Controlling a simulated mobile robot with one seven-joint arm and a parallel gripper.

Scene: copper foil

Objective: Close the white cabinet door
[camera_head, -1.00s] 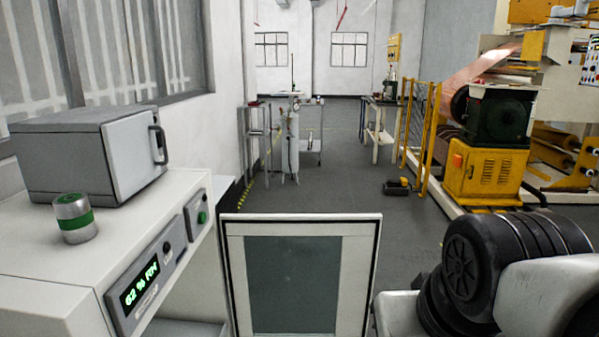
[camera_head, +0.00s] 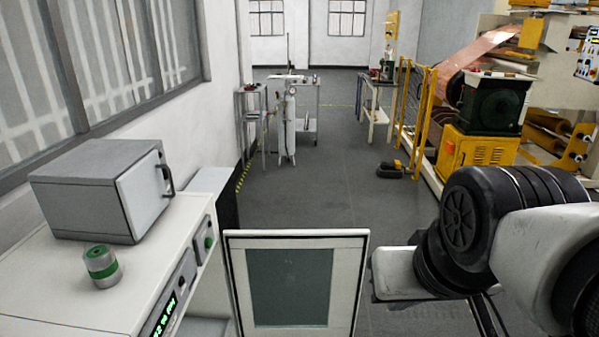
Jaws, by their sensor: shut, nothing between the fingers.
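The white cabinet (camera_head: 45,285) stands at the lower left, with a green-lit display and a green button on its front edge. Its door (camera_head: 290,285) has a white frame, a dark seal and a grey glass pane. The door stands open, swung out to the right of the cabinet front, and its lower part is cut off by the picture edge. My arm, with black joints and pale links, is at the lower right, to the right of the door. My gripper is not in view, so its place relative to the door cannot be told.
A grey box with a handle (camera_head: 105,190) and a silver-green can (camera_head: 101,266) stand on the cabinet top. Behind the door is open grey floor (camera_head: 320,195).

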